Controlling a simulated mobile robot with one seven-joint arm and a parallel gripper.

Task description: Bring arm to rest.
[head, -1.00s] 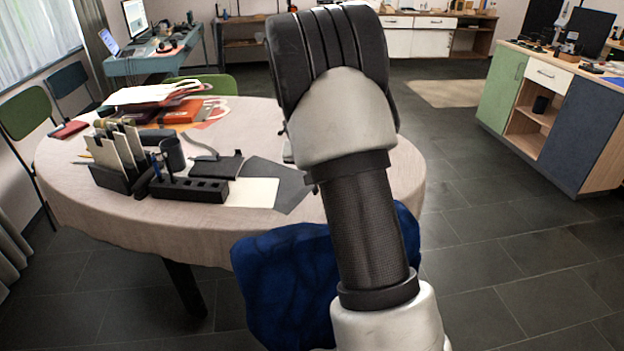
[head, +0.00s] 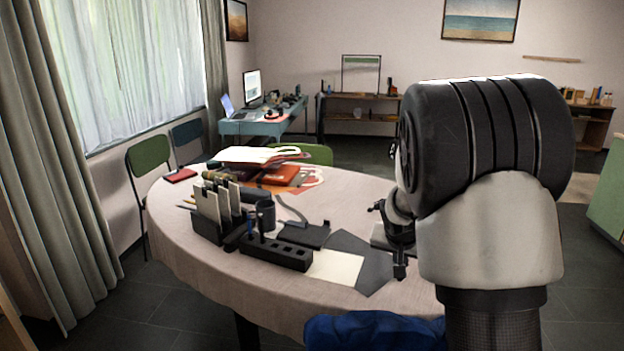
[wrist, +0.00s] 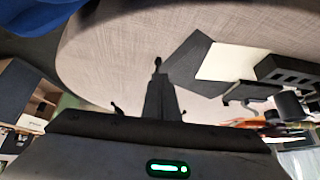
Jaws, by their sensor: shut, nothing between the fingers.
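My gripper (head: 400,268) shows at the left of my forearm in the head view, pointing down over the right part of the cloth-covered round table (head: 210,270). Its fingers are together and empty; they also show in the wrist view (wrist: 157,66), in front of the tablecloth. I cannot tell how high the tips are above the cloth. My thick dark and grey arm fills the right of the head view and hides the table's right end.
The table holds a black block with holes (head: 275,254), a card holder (head: 218,215), a dark cup (head: 265,214), grey and cream sheets (head: 335,266) and a stack of folders (head: 265,160). A blue seat (head: 375,332) is close in front. A green chair (head: 148,155) stands left.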

